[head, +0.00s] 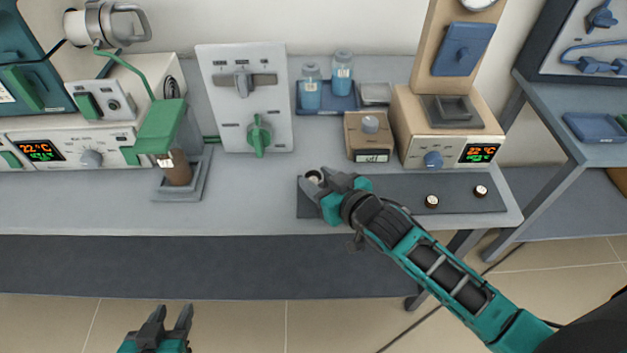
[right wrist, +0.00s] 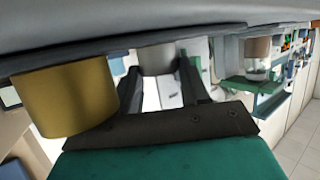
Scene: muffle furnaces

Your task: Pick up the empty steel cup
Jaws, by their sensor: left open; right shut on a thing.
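A small round steel cup (head: 314,177) is at the left end of the dark mat (head: 390,196) in the head view, partly covered by my right gripper (head: 322,188). In the right wrist view, which appears upside down, the plain grey cup (right wrist: 157,60) is between the two fingers of my right gripper (right wrist: 160,80), which is shut on it. Its base looks on or very near the mat; I cannot tell which. My left gripper (head: 170,317) is open and empty in front of the bench.
A brass-coloured cup (right wrist: 65,95) is close beside my right gripper in the wrist view. Behind are a small box with a display (head: 370,137) and a beige instrument (head: 450,127). The bench front is clear.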

